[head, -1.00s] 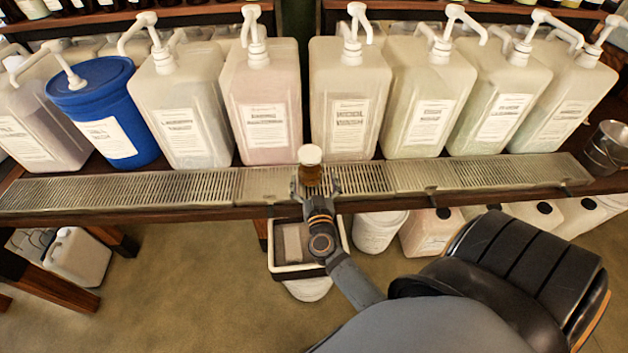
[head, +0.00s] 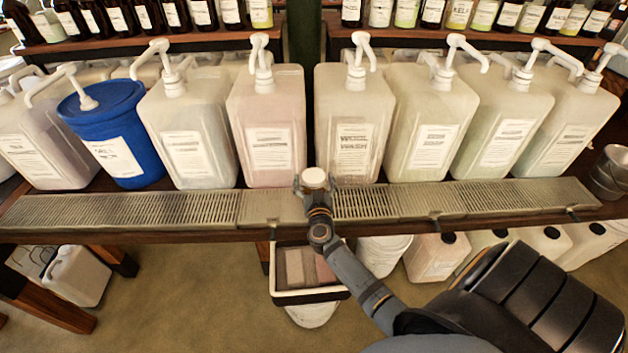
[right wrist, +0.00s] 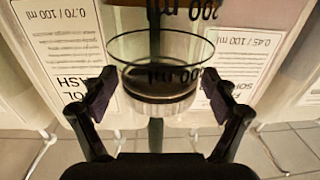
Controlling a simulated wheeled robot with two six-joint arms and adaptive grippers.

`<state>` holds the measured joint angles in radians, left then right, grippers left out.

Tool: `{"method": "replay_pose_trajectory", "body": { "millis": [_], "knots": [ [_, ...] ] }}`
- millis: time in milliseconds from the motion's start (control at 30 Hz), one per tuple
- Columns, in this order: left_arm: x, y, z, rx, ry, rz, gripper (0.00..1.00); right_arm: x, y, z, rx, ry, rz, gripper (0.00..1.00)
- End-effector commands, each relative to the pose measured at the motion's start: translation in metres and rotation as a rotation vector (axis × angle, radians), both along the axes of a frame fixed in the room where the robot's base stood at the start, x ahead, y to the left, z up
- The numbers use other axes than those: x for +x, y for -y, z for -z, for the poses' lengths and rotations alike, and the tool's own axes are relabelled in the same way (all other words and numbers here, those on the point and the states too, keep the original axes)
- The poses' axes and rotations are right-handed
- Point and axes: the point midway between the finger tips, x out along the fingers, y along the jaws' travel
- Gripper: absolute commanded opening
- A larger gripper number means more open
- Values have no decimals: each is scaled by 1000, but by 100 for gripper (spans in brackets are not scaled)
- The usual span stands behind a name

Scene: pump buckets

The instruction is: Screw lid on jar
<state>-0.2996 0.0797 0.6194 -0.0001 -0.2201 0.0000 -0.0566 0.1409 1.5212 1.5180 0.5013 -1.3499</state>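A small jar with a white lid-like top (head: 315,178) stands upright at the metal drip grate, in the middle of the head view. My right gripper (head: 315,190) is in front of it and hides most of its body. The fingers are spread, one on each side, with narrow gaps to the glass. I cannot tell how tightly the white top sits. My left gripper is not in view.
Large pump canisters (head: 354,115) and a blue bucket (head: 117,150) stand in a row close behind the drip grate (head: 390,205). A metal pail (head: 610,172) stands at the right. A tray (head: 305,298) is below the shelf edge.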

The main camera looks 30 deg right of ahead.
Motion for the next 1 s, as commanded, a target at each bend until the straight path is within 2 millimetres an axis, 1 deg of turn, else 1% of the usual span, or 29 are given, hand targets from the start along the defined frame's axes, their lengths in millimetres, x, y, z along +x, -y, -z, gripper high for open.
{"method": "replay_pose_trajectory", "body": {
  "millis": [33,67,467,500,667,700,1000],
  "knots": [
    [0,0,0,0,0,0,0,0,0,0,0,0,0,73],
    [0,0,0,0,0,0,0,0,0,0,0,0,0,69],
    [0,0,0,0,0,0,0,0,0,0,0,0,0,15],
    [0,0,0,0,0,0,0,0,0,0,0,0,0,69],
    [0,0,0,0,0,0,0,0,0,0,0,0,0,90],
    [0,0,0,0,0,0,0,0,0,0,0,0,0,92],
    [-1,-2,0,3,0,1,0,-1,-1,0,0,0,0,92]
  ]
}}
